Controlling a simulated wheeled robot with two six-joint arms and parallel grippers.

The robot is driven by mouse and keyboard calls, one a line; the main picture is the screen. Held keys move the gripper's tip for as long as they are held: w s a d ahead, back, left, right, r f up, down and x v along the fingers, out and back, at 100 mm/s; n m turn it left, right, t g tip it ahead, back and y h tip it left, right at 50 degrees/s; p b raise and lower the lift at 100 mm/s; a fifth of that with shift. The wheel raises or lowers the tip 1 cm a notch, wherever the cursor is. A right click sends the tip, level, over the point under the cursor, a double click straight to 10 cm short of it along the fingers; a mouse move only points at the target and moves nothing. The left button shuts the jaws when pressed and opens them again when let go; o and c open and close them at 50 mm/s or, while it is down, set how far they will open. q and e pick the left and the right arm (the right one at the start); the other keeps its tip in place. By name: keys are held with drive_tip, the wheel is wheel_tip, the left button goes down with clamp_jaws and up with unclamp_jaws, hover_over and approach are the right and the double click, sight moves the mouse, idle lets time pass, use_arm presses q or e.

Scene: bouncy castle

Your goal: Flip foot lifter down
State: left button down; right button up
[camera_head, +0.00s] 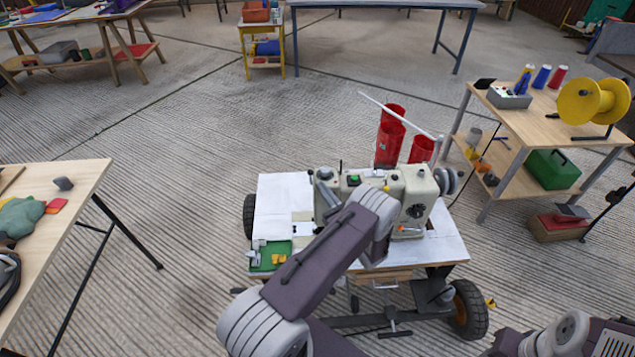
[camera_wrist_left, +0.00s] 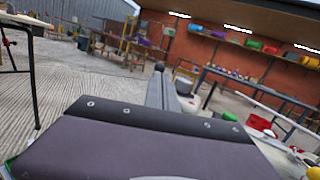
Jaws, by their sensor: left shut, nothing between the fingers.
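The cream sewing machine (camera_head: 415,185) stands on a small wheeled table (camera_head: 285,190) in the head view. Its needle end is at the left, partly behind my left arm. The foot lifter is too small or hidden to make out. My left gripper shows in the wrist view (camera_wrist_left: 161,75), its grey fingers shut and empty, pointing forward. Part of the pale machine (camera_wrist_left: 190,104) is close to the right of the fingers; I cannot tell whether they touch. In the head view, the fingers are hard to separate from the machine's left end. My right gripper is out of view.
Red cones (camera_head: 390,140) stand behind the machine. A wooden table (camera_head: 75,200) stands at left, and a shelved bench (camera_head: 540,122) with a yellow spool (camera_head: 575,103) at right. Open floor lies behind.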

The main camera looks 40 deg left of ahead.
sight(312, 174)
use_arm(q)
drive_tip(key=shift+x, duration=1.85)
drive_tip(key=shift+r, duration=0.1)
